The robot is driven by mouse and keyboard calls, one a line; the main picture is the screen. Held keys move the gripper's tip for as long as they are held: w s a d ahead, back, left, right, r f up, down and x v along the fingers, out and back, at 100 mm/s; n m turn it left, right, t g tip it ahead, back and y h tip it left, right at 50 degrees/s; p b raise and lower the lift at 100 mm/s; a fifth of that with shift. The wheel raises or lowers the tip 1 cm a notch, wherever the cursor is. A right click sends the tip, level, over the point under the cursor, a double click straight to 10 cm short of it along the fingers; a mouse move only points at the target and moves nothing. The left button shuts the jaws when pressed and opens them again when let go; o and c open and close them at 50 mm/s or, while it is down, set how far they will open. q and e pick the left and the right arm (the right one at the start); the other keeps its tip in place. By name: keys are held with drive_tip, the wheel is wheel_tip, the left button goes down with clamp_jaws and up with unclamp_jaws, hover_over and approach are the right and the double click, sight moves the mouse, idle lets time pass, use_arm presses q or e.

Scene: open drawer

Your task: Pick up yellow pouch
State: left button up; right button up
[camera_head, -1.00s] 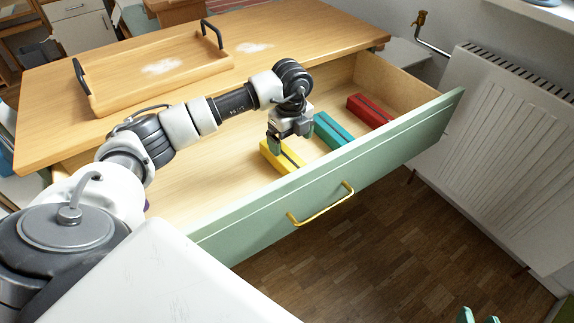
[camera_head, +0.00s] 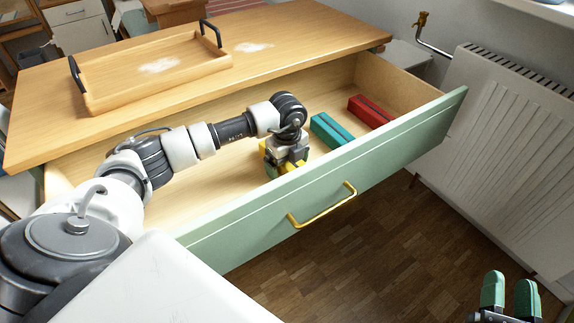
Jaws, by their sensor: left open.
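The yellow pouch (camera_head: 267,164) lies in the open drawer (camera_head: 222,190), mostly hidden behind my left gripper (camera_head: 284,167). The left gripper points down, low over the pouch, and its jaws are open. I cannot tell whether its fingers touch the pouch. My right gripper (camera_head: 510,294) shows at the bottom right, outside the drawer over the floor. Its two green fingers are apart with nothing between them.
A teal pouch (camera_head: 331,131) and a red pouch (camera_head: 371,111) lie in the drawer to the right. The green drawer front (camera_head: 400,147) has a yellow handle (camera_head: 322,207). A wooden tray (camera_head: 112,98) sits on the desk. A radiator (camera_head: 500,140) stands at right.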

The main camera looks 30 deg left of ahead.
use_arm(q)
drive_tip(key=shift+c, duration=0.4)
drive_tip(key=c, duration=1)
drive_tip(key=shift+r, duration=0.1)
